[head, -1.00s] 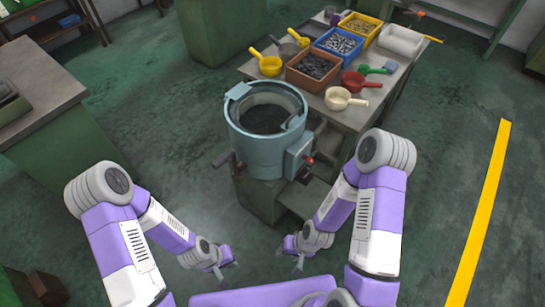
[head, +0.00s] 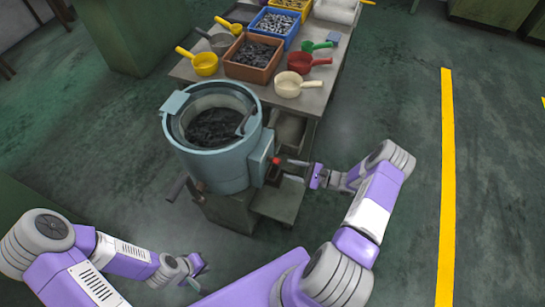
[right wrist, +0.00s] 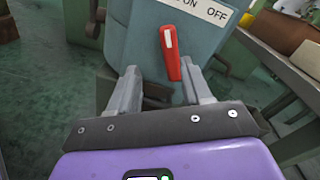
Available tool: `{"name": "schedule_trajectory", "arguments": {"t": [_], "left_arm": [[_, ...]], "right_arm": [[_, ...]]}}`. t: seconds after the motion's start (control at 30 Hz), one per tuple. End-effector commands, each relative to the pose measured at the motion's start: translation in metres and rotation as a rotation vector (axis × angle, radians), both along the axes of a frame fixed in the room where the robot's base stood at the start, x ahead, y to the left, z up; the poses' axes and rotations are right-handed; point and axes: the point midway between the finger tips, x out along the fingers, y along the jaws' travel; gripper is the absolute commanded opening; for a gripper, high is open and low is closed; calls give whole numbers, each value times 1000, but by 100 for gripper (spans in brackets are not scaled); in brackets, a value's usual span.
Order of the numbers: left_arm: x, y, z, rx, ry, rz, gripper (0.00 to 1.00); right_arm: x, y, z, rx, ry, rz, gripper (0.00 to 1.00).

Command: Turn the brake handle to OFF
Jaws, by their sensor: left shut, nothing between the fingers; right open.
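The red brake handle (right wrist: 171,55) hangs almost straight down on the blue-grey side of the machine in the right wrist view. A white label (right wrist: 197,8) above it reads ON and OFF, with OFF further right. In the head view the handle (head: 276,160) is a small red spot on the side box of the drum machine (head: 215,165). My right gripper (right wrist: 159,68) is open and faces the handle, whose lower end shows between the fingertips, nearer the right finger. Contact cannot be told. My left gripper (head: 199,270) is shut and empty, low and away from the machine.
A table (head: 325,75) behind the machine bears bins and scoops, including a brown bin (head: 254,72) and a cream scoop (head: 288,84). A dark crank lever (head: 177,187) sticks out at the machine's left. Floor right of it is clear up to a yellow line (head: 447,180).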

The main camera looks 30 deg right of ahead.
Motion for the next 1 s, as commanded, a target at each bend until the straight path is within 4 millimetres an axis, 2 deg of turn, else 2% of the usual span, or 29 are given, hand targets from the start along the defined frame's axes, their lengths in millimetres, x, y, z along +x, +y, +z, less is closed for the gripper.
{"name": "schedule_trajectory", "arguments": {"t": [0.03,0.13,0.4,0.6,0.93,1.0], "left_arm": [[0,0,-1,0,0,0,0],[0,0,-2,0,0,0,0],[0,0,-5,0,0,0,0],[0,0,-6,0,0,0,0],[0,0,-6,0,0,0,0],[0,0,-6,0,0,0,0]], "right_arm": [[2,-7,1,9,-18,-24,49],[8,-9,4,16,-35,-42,49],[40,20,4,17,-35,-37,49],[56,34,4,16,-34,-38,49],[59,37,4,15,-32,-39,49],[59,37,4,14,-32,-38,40]]}}
